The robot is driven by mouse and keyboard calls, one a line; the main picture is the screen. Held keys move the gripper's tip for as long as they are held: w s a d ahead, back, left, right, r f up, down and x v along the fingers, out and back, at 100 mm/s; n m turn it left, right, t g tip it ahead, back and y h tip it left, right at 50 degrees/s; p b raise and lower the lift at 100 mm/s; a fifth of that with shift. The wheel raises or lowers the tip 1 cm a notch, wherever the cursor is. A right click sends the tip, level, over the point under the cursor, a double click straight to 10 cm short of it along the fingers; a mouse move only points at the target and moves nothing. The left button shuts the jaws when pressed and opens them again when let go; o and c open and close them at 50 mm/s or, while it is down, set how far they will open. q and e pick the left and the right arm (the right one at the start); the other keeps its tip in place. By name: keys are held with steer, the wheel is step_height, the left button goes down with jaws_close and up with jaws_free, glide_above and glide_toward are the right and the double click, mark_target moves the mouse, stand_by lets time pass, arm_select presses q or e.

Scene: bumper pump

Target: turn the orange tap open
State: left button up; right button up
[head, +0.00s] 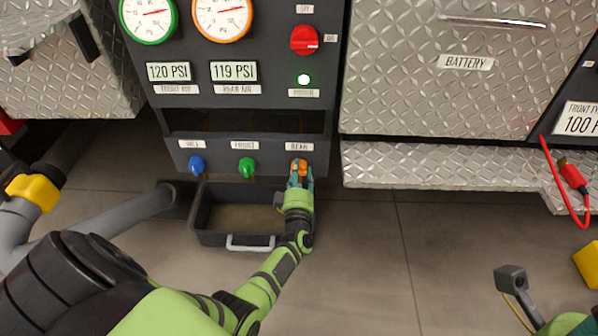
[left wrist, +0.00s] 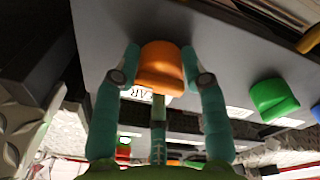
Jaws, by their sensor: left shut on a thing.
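The orange tap (head: 300,164) is at the right end of a row of three taps on the lower edge of the dark panel, under a label whose text looks like "REAR". My left gripper (head: 299,176) reaches up to it from below. In the left wrist view the orange tap (left wrist: 161,66) sits between the two teal fingers of the left gripper (left wrist: 160,76). The fingers are closed on its sides, one left and one right. The fingers hide part of the tap in the head view. No fingers of my right gripper show.
A green tap (head: 247,167) and a blue tap (head: 197,165) are to the left. A dark tray with a handle (head: 250,242) stands on the floor below them. Gauges and a red knob (head: 304,40) are higher up. A red cable (head: 571,176) hangs at the right.

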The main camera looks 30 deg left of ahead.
arm_select(q)
steer(key=shift+w+d, duration=0.2)
steer(key=shift+d, duration=0.15)
steer(key=o, duration=1.1)
steer(key=shift+o, duration=0.2)
steer(key=shift+a, duration=0.1)
steer(key=shift+s+f, duration=0.1)
steer(key=v, duration=1.2)
steer(key=shift+a, duration=0.1)
